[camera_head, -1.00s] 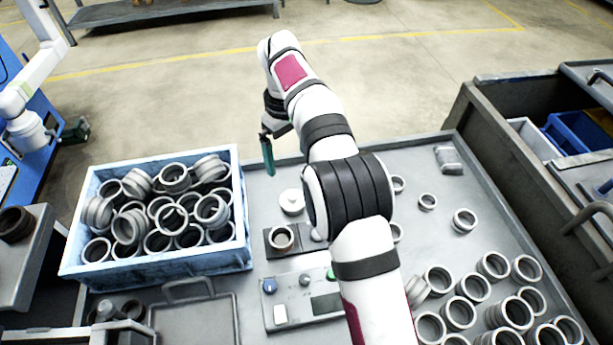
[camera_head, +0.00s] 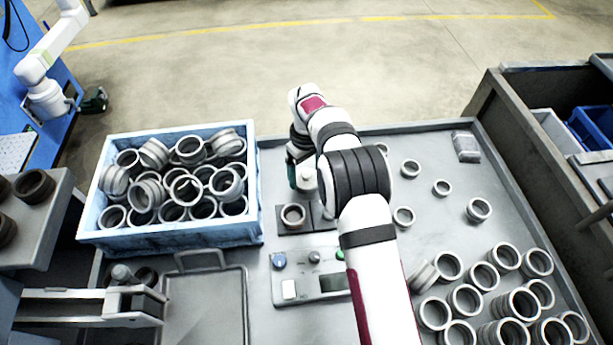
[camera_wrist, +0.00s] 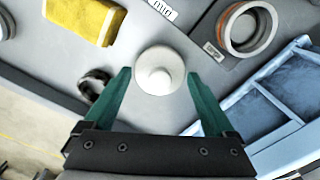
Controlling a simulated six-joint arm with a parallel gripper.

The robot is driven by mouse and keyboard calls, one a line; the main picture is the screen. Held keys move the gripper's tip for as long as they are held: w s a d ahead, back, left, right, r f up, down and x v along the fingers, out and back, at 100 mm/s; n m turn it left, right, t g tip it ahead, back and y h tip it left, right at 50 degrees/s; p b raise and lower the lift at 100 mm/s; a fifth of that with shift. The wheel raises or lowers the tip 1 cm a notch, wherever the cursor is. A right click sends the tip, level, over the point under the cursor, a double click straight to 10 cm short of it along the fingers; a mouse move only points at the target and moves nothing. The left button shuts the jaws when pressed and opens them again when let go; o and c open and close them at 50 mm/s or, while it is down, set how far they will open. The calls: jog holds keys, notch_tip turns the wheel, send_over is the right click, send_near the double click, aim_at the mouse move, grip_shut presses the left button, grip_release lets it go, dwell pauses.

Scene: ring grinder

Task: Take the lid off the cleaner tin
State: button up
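The tin's body is hidden under the lid there. My gripper (camera_wrist: 159,84) is open, with one green finger on each side of the lid and small gaps between. Whether the fingers are level with the lid is hard to tell. In the head view my gripper (camera_head: 295,178) is low over the table's far side, and the tin is mostly covered by my arm.
A blue crate (camera_head: 170,236) full of metal rings stands left of my gripper. A ring (camera_head: 293,215) sits on a dark plate nearby. A yellow block (camera_wrist: 85,18) and a dark ring (camera_wrist: 92,84) lie close to the tin. A control box (camera_head: 310,275) is nearer the front.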

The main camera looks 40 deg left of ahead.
jog(key=c, duration=0.9)
jog(key=shift+r, duration=0.5)
notch_tip(320, 180, up, 3)
jog(key=w+d+r, duration=0.3)
jog(key=d+r, duration=0.3)
jog(key=d, duration=0.4)
jog(key=n, duration=0.4)
send_over(278, 184)
notch_tip(278, 184, down, 8)
jog(key=shift+w+d+r, duration=0.1)
jog(key=shift+f, duration=2.1)
